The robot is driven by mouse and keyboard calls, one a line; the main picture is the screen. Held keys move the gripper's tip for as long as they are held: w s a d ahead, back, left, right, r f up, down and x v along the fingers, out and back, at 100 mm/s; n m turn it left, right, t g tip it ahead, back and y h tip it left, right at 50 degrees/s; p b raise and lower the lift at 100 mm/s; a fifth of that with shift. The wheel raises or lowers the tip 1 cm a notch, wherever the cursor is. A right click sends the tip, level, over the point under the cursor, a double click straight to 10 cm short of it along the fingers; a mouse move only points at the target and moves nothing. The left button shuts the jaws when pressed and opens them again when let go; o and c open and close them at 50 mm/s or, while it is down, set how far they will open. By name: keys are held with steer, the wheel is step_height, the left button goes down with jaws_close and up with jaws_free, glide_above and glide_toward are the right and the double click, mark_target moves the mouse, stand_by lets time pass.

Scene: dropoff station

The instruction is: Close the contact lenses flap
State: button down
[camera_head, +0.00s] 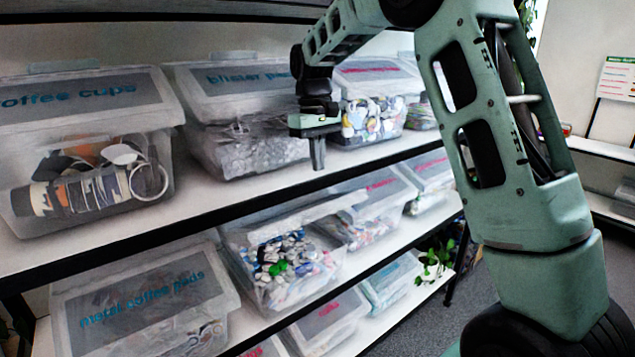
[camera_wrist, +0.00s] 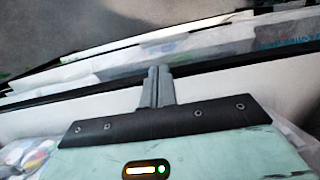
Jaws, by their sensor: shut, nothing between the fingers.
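No label reading "contact lenses" is legible. A clear bin (camera_head: 280,272) on the middle shelf holds small white, blue and green pieces. Its translucent flap (camera_head: 318,209) appears raised and seen nearly edge-on, so its label is hidden; I cannot tell for certain that this is the contact lenses bin. My gripper (camera_head: 317,165) points down in front of the upper shelf's edge, above that flap and apart from it in the picture. In the wrist view my gripper (camera_wrist: 157,74) shows its two fingers pressed together, with nothing between them.
The upper shelf holds lidded bins marked coffee cups (camera_head: 85,102) and blister (camera_head: 235,85). A metal coffee pads bin (camera_head: 140,305) stands left of the raised flap. The upper shelf's dark front edge (camera_head: 190,222) runs close to my gripper. A plant (camera_head: 437,258) is at the right.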

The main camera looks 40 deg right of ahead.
mark_target(300, 213)
steer(key=f+p, duration=0.1)
steer(key=f, duration=0.2)
steer(key=f+p, duration=0.1)
steer(key=f, duration=0.2)
steer(key=s+f, duration=0.1)
steer(key=f, duration=0.2)
steer(key=shift+f+p, duration=0.4)
